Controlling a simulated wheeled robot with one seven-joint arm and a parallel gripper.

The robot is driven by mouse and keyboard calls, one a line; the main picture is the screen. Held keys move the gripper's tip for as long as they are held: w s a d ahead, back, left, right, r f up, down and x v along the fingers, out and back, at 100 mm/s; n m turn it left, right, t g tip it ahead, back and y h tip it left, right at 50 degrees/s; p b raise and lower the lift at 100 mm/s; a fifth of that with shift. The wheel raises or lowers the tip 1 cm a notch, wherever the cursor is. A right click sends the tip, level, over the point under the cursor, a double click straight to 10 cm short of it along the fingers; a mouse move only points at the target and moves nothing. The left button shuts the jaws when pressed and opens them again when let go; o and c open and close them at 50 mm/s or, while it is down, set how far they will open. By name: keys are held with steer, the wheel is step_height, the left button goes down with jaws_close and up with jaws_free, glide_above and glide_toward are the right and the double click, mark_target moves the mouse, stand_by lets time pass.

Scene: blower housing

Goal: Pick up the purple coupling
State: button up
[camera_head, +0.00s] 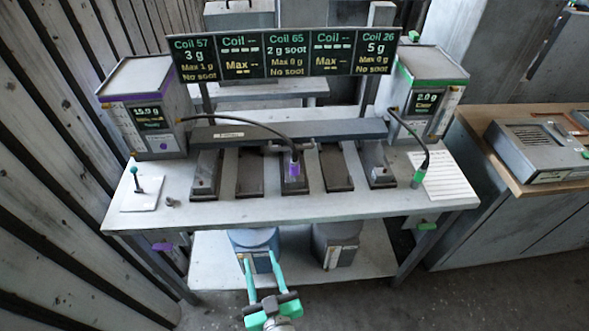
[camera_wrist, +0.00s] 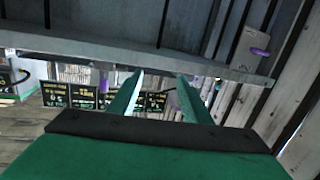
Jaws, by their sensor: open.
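The purple coupling (camera_head: 294,168) is on the end of a black cable from the left box. It stands upright at the middle one of a row of dark pads on the bench (camera_head: 240,209). My gripper (camera_head: 258,259) is open and empty, with two teal fingers, low in front of the bench and below its top, well apart from the coupling. In the wrist view, the open fingers (camera_wrist: 160,75) have nothing between them. That view looks upside down, and I cannot surely pick out the coupling there.
A sign of coil readouts (camera_head: 284,52) stands behind the pads. A green coupling (camera_head: 419,176) is at the right. A purple knob (camera_head: 162,246) and a green one (camera_head: 427,226) sit under the bench edge. Two containers, one blue (camera_head: 254,239), stand on the lower shelf.

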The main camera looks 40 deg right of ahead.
steer(key=w+d+r+h, duration=0.1)
steer(key=w+d, duration=0.1)
steer(key=d, duration=0.1)
steer(key=w+d+r+m+h, duration=0.1)
steer(key=w+d+r, duration=0.1)
steer(key=d, duration=0.1)
steer(key=w+d+r+m, duration=0.1)
steer(key=w+d+r, duration=0.1)
steer(key=shift+w+d+h, duration=0.25)
steer(key=shift+d+h, duration=0.15)
steer(key=m+g+h, duration=0.1)
steer(key=m+h, duration=0.1)
glide_toward(294, 169)
steer(key=x, duration=0.4)
steer(key=shift+w+a+f, duration=0.15)
steer(key=shift+w+f, duration=0.05)
steer(key=shift+w, duration=0.1)
steer(key=shift+h, duration=0.3)
steer(key=x, duration=0.5)
steer(key=shift+s, duration=0.1)
steer(key=shift+d+x, duration=0.25)
steer(key=shift+x, duration=2.8)
steer(key=shift+s, duration=0.15)
jaws_close()
